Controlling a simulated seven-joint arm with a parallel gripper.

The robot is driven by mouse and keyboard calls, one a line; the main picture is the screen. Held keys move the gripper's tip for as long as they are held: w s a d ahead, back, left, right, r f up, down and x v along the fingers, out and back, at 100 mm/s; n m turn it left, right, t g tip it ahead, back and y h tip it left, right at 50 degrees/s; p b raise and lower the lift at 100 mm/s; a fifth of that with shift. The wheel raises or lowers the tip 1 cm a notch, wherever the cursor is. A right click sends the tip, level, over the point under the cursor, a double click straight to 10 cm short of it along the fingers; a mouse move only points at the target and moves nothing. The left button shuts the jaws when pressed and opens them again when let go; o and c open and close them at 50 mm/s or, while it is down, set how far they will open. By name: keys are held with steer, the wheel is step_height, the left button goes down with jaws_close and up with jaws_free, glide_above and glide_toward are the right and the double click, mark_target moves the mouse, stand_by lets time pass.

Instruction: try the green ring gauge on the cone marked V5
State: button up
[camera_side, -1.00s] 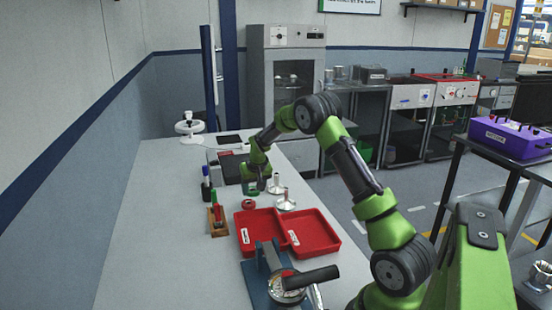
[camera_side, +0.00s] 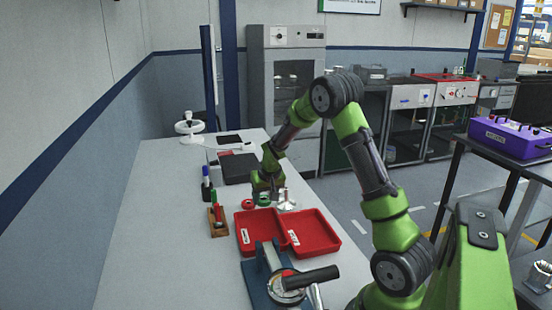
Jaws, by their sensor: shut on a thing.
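The green ring gauge (camera_side: 264,200) is at the tips of my gripper (camera_side: 265,194), which is shut on it. It appears near the table surface, behind the left red tray; its exact height cannot be told. One pale metal cone on a round base (camera_side: 287,206) stands just right of the gripper, apart from the ring in the picture. A second cone is mostly hidden behind the gripper. No V5 mark can be read, so I cannot tell which cone bears it. A red ring (camera_side: 248,204) lies left of the green one.
Two joined red trays (camera_side: 257,231) lie in front of the gripper. A wooden pen stand (camera_side: 217,226) is to their left, and a dial instrument on a blue base (camera_side: 262,294) in front. A dark flat box (camera_side: 238,169) lies behind. The left table side is clear.

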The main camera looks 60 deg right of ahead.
steer(key=w+d+r, duration=0.1)
steer(key=d+r, duration=0.1)
steer(key=d, duration=0.3)
steer(key=w+d+r, duration=0.1)
steer(key=d+r, duration=0.2)
steer(key=d, duration=0.2)
steer(key=w+d+r, duration=0.1)
steer(key=d+r, duration=0.2)
steer(key=d, duration=0.2)
steer(key=shift+w+d+r, duration=0.25)
steer(key=shift+w+d, duration=0.1)
steer(key=shift+d, duration=0.05)
steer(key=shift+f, duration=2.45)
steer(key=shift+f, duration=0.85)
steer(key=shift+r, duration=0.1)
steer(key=shift+r, duration=1.95)
